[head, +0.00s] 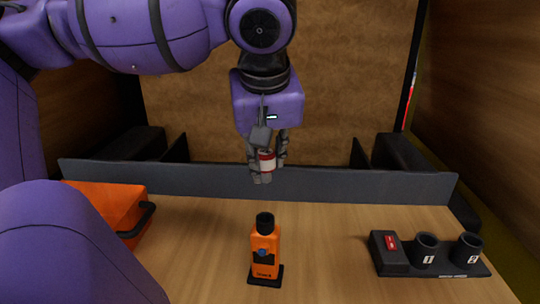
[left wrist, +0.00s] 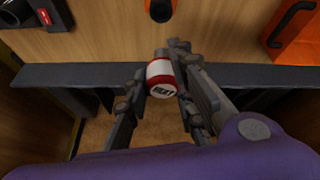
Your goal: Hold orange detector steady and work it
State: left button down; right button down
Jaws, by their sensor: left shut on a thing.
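The orange detector (head: 265,250) stands upright on a small black base on the table, with a black top and a blue button on its front. In the left wrist view only its dark top (left wrist: 160,10) shows at the upper edge. My left gripper (head: 264,172) is shut on a red and white can (head: 267,161), held above the table behind the detector. In the left wrist view the can (left wrist: 161,76) sits between the fingers and bears a label. The left gripper is apart from the detector. My right gripper is not in view.
An orange case (head: 105,205) with a black handle stands at the left. A black holder (head: 440,268) with two numbered cups and a red switch sits at the right. A low grey wall (head: 330,184) runs along the table's back. The table between detector and holder is clear.

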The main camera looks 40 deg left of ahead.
aim_at(266, 177)
pick_arm(q)
jog(key=shift+s+d+r+n, duration=0.4)
jog(key=shift+s+d+r, duration=0.15)
jog(key=shift+r, duration=0.1)
jog(key=shift+s+d+g, duration=0.1)
jog(key=shift+g, duration=0.2)
jog(key=shift+f, duration=0.25)
jog(key=shift+f+b, duration=0.8)
jog(key=shift+f, duration=1.35)
